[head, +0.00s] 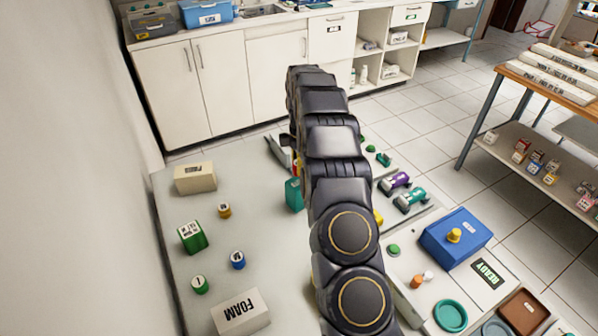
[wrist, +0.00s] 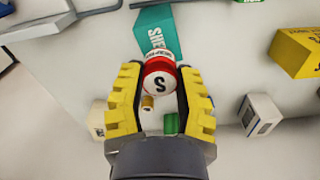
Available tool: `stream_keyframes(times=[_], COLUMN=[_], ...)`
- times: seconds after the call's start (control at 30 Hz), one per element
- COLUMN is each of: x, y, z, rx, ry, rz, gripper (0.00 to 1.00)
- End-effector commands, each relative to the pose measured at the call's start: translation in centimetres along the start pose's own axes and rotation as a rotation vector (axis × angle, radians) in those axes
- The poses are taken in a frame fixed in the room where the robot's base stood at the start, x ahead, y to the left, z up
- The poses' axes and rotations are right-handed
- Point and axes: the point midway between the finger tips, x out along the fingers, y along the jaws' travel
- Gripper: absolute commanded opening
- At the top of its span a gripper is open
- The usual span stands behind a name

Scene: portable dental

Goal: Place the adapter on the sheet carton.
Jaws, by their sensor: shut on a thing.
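My gripper (wrist: 160,76) is shut on a round red and white piece (wrist: 160,82) with an "S" on its white face, which I take to be the adapter. The teal sheet carton (wrist: 154,27), with "SHE" readable, lies just beyond the held piece in the wrist view. The piece overlaps the carton's near end there; I cannot tell whether they touch. In the head view the teal carton (head: 293,196) shows partly behind my arm, which hides most of the gripper and the held piece.
A yellow box (wrist: 296,52) and a white box (wrist: 259,114) stand right of my gripper in the wrist view. On the table's left are a cream block (head: 195,178), a green box (head: 192,237) and a FOAM block (head: 241,312). Bare tabletop (head: 265,250) lies between.

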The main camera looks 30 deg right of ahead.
Motion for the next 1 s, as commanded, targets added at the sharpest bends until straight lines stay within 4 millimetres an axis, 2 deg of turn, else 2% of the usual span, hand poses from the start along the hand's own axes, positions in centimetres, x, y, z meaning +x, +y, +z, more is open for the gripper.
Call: stream_keyframes(times=[0.23,0.6,0.63,0.67,1.0], x=[3.1,3.6,3.5,3.5,3.4], y=[0.1,0.1,0.1,0.1,0.1], z=[0.0,0.0,0.0,0.0,0.0], rx=[0.000,0.000,0.000,0.000,0.000], ry=[0.000,0.000,0.000,0.000,0.000], rz=[-0.001,-0.001,0.000,0.000,0.000], gripper=[0.00,0.00,0.46,0.57,0.57])
